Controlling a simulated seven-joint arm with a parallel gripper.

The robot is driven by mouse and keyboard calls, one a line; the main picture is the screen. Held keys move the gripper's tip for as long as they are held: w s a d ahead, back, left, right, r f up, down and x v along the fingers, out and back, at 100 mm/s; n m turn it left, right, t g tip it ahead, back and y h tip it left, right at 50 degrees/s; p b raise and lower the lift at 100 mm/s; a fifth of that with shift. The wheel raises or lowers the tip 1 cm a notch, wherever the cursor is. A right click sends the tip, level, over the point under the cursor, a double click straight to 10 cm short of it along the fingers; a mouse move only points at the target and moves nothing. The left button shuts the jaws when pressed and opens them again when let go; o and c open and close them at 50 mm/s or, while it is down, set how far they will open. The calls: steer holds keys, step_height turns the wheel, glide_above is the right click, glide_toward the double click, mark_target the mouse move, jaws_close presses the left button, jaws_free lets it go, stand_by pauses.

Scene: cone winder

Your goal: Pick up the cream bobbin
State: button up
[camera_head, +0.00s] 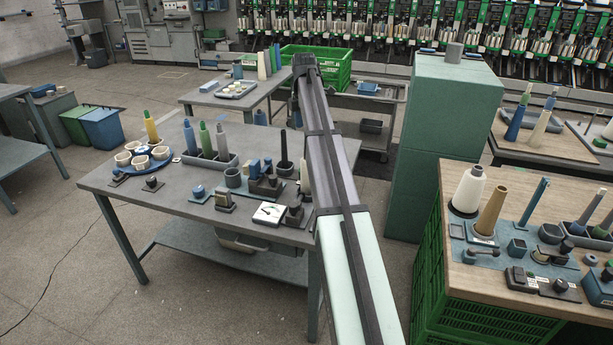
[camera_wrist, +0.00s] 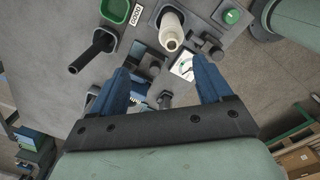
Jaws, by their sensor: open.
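The cream bobbin (camera_wrist: 170,34) stands in a dark holder on the grey table, near the top of the wrist view. In the head view a cream strip of it (camera_head: 304,176) shows at the left edge of my arm, which appears to hide the rest. My gripper (camera_wrist: 160,65) is open, with two blue fingers and nothing held. The bobbin's near end lies just beyond the fingertips in the wrist picture, between their lines. I cannot tell the height gap. My gripper is hidden in the head view.
A dark tube (camera_wrist: 92,50) and a green cup (camera_wrist: 115,10) stand left of the bobbin. A white gauge (camera_head: 268,213), small blocks (camera_head: 263,184) and a rack of bobbins (camera_head: 212,160) crowd the grey table (camera_head: 180,207). A green cabinet (camera_head: 440,150) stands right of my arm.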

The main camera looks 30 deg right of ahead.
steer(key=shift+s+a+f+n, duration=0.15)
steer(key=shift+s+n, duration=0.35)
steer(key=shift+n, duration=0.3)
steer(key=n, duration=0.3)
steer(key=shift+s+g, duration=0.25)
steer(key=shift+g, duration=0.05)
steer(key=shift+f+n, duration=0.15)
steer(key=shift+n, duration=0.35)
step_height(320, 180, down, 8)
steer(key=shift+f, duration=0.1)
steer(key=f, duration=0.5)
steer(key=shift+w+d+f, duration=0.1)
steer(key=shift+d+f, duration=0.05)
steer(key=shift+d, duration=0.25)
steer(key=shift+c, duration=0.4)
steer(key=c, duration=0.9)
steer(key=shift+c, duration=0.2)
